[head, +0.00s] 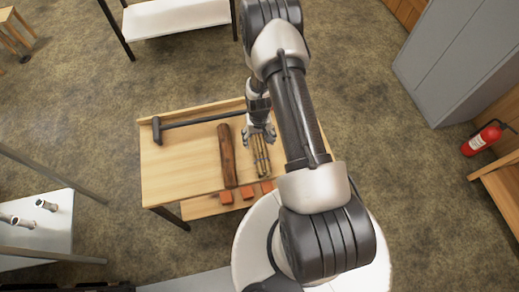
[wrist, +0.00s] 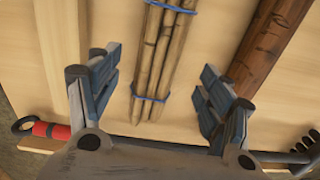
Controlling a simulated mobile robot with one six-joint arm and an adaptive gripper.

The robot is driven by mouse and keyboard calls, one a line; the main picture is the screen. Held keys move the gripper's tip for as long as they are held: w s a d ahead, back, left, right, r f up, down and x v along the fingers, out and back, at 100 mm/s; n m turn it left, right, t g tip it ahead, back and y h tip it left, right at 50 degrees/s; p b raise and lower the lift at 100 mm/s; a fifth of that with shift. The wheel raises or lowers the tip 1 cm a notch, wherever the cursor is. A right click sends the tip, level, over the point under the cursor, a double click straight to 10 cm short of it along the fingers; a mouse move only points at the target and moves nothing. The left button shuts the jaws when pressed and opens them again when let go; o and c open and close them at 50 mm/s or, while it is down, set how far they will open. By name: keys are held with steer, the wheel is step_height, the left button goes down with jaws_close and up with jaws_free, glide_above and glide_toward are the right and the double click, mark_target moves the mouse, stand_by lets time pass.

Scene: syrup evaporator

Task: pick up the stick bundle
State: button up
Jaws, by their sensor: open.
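The stick bundle (head: 261,155) lies on the wooden table (head: 165,171), to the right of a brown log. It is several thin tan sticks tied with blue bands. In the wrist view the stick bundle (wrist: 162,52) runs up from between the fingers, with two blue bands showing. My gripper (head: 258,133) is over the bundle's far end in the head view. In the wrist view my gripper (wrist: 160,88) is open, one finger on each side of the bundle, with clear gaps and nothing held. The height of the fingertips above the table is hard to tell.
A brown log (head: 227,156) lies close beside the bundle; in the wrist view the log (wrist: 267,45) is near the right finger. Several orange blocks (head: 247,192) sit at the front. A red-banded handle (wrist: 50,131) shows lower left.

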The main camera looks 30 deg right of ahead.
mark_target(260, 146)
steer(key=f, duration=0.1)
steer(key=f+b, duration=0.1)
steer(key=f, duration=0.1)
steer(key=f+b, duration=0.1)
steer(key=f, duration=0.1)
steer(key=shift+s+f, duration=0.15)
steer(key=shift+s, duration=0.1)
steer(key=c, duration=1.3)
steer(key=shift+o, duration=0.2)
steer(key=shift+r, duration=0.2)
